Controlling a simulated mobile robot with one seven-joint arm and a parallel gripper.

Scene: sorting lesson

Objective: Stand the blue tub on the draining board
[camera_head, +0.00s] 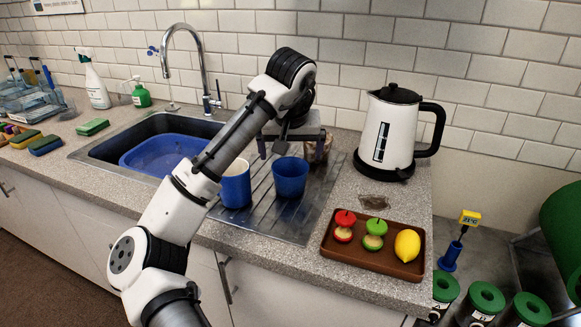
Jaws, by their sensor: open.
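A plain blue tub (290,179) stands upright on the ridged metal draining board (262,224), towards its right side. My gripper (291,151) is open and empty just above and behind the tub's rim, with its fingers spread apart. I cannot tell whether a finger touches the tub. A second blue container (236,190), pale inside, stands on the board to the left of the tub, partly behind my forearm. My arm hides part of the sink and board.
A blue basin (150,158) sits in the sink, below the tap (203,70). A brownish object (320,152) is behind my gripper. A kettle (388,135) stands right of the board. A brown tray (345,252) with toy fruit lies at the front right.

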